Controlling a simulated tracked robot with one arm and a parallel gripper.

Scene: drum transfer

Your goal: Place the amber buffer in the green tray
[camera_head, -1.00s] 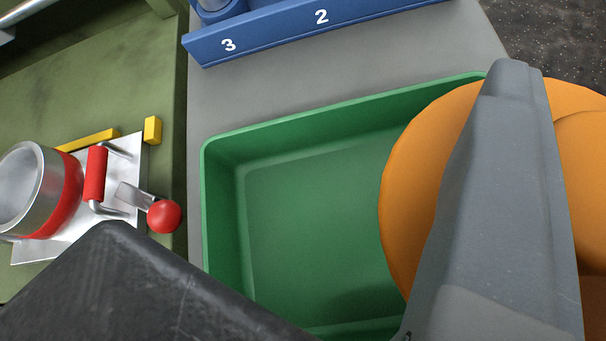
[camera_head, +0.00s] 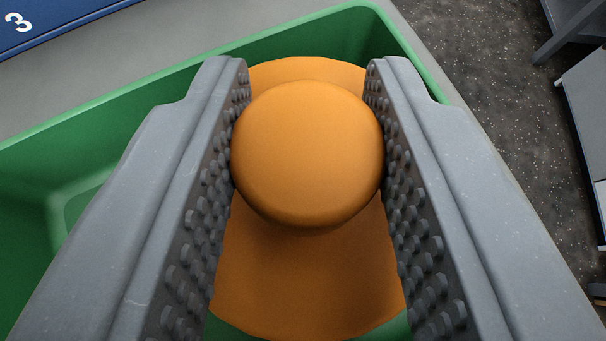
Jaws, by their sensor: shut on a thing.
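The amber buffer (camera_head: 308,155) is an orange piece with a round knob on top and a wider disc below. My gripper (camera_head: 307,75) has its two grey studded fingers on either side of the knob and is shut on it. The green tray (camera_head: 110,107) lies below and around the buffer; its far right corner and part of its floor show. The buffer is over the right part of the tray. Whether its underside touches the tray floor is hidden by the disc and the fingers.
A blue rack (camera_head: 60,22) marked 3 stands at the upper left on the grey table top (camera_head: 190,32). The table edge runs down the right side, with dark speckled floor (camera_head: 480,90) beyond. Grey metal structures (camera_head: 585,100) stand at the far right.

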